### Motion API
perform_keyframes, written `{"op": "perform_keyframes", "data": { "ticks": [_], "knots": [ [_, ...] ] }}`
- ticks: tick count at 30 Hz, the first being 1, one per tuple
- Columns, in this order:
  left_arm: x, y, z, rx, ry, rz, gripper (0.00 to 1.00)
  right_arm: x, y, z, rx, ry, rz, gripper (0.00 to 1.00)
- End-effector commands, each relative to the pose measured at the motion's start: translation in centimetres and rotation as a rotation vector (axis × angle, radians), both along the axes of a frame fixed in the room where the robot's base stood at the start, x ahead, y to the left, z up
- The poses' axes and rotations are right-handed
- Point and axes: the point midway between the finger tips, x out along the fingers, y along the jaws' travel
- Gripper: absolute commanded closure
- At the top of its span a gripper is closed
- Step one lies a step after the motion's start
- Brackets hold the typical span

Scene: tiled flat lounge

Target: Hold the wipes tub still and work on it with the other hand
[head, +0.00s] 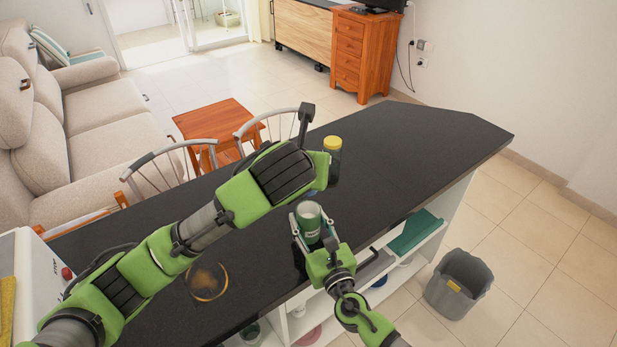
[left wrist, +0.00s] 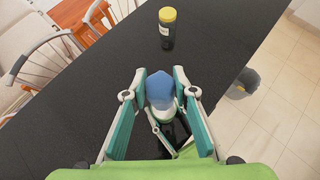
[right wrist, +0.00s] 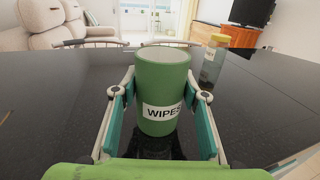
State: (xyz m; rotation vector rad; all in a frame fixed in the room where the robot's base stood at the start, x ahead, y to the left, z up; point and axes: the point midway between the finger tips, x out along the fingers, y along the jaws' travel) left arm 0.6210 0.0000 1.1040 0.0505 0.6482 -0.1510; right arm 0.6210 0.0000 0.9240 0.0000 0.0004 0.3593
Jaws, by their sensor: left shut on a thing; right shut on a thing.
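The green wipes tub (head: 310,228) is upright at the counter's near edge, its label facing me in the right wrist view (right wrist: 177,88). Its top looks pale grey there. My right gripper (right wrist: 160,98) is shut on the tub, one finger on each side; it also shows in the head view (head: 313,238). My left gripper (left wrist: 160,88) is shut on a rounded blue thing (left wrist: 159,86) with a pale part below it. What the blue thing is, I cannot tell. In the head view my left arm hides most of that gripper.
A dark jar with a yellow lid (head: 332,144) stands on the black counter (head: 420,135) beyond the tub. A clear amber-tinted dish (head: 208,282) lies nearer left. Shelves under the counter hold a teal item (head: 415,231). A grey bin (head: 459,284) stands on the floor at right.

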Motion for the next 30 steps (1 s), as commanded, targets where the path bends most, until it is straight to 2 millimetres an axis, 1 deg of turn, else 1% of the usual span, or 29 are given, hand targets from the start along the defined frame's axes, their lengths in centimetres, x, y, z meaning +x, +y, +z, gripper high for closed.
{"op": "perform_keyframes", "data": {
  "ticks": [3, 21, 30],
  "knots": [
    [0.0, 0.0, 0.9, -0.001, -0.002, -0.001, 0.96, 0.0, 0.0, 0.0, 0.0, 0.001, 0.0, 0.82],
    [0.0, 0.0, 4.4, 0.0, -0.002, -0.001, 0.96, 0.0, 0.0, 0.0, 0.0, 0.001, 0.0, 0.82],
    [0.0, 0.0, 5.2, 0.001, 0.0, -0.001, 0.96, 0.0, 0.0, -0.1, 0.0, 0.001, 0.0, 0.82]
  ]
}}
